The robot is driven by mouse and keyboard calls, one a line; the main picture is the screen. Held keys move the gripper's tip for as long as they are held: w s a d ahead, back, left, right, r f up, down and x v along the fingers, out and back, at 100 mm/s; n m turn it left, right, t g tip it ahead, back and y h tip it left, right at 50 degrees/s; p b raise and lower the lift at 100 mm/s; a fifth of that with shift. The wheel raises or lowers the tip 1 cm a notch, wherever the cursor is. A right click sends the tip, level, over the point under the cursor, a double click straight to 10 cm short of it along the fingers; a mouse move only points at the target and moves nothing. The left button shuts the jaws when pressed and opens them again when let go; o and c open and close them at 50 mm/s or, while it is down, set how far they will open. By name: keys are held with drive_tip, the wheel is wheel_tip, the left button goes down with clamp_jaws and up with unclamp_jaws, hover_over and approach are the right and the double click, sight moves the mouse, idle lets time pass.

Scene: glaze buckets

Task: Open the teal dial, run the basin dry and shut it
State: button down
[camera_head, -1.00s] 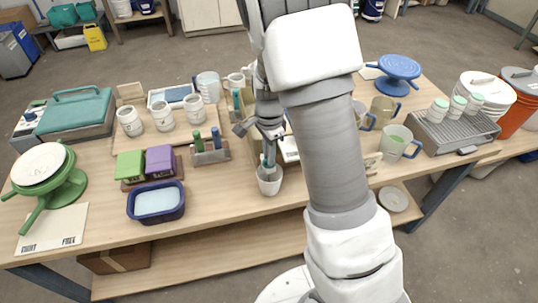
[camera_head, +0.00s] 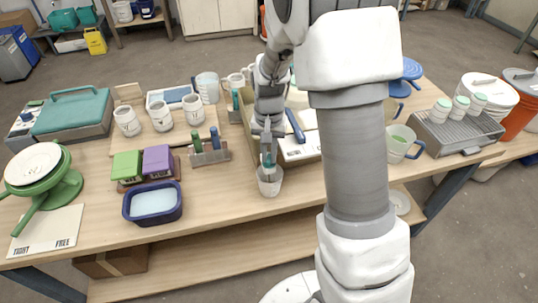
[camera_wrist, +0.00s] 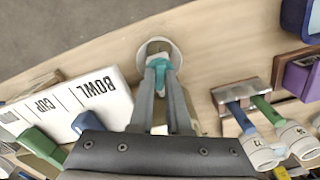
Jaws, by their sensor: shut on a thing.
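My gripper (camera_head: 267,148) points down over a small white cup (camera_head: 269,184) near the table's front edge. Its fingers are shut on a teal piece (camera_wrist: 160,65) at the cup's mouth. I cannot tell whether this piece is the dial. The cup also shows in the wrist view (camera_wrist: 158,44), with its inside partly hidden by the fingers and the teal piece. A navy basin (camera_head: 155,219) with pale blue contents stands to the left of the cup, apart from my gripper. Its corner shows at the upper right in the wrist view (camera_wrist: 296,18).
Green (camera_head: 127,164) and purple (camera_head: 158,158) blocks stand behind the basin. A rack (camera_head: 208,156) with green and blue handles is left of the gripper. A box with a white label card (camera_head: 298,150) is close on the right. Bare tabletop (camera_head: 225,205) lies between basin and cup.

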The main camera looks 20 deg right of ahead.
drive_tip(key=shift+n, duration=0.9)
drive_tip(key=c, duration=0.9)
unclamp_jaws()
